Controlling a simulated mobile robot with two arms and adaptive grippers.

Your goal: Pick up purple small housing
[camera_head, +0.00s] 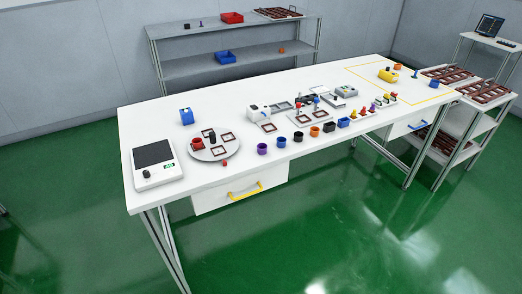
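One purple housing (262,148) is at the left end of a row of coloured housings. Neither of my grippers is in view.
The row continues right with an orange housing (314,131), a black one (328,127) and a blue one (344,122). A round grey plate (203,154) and a scale (154,164) stand left. A yellow-handled drawer (243,197) is below the front edge.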

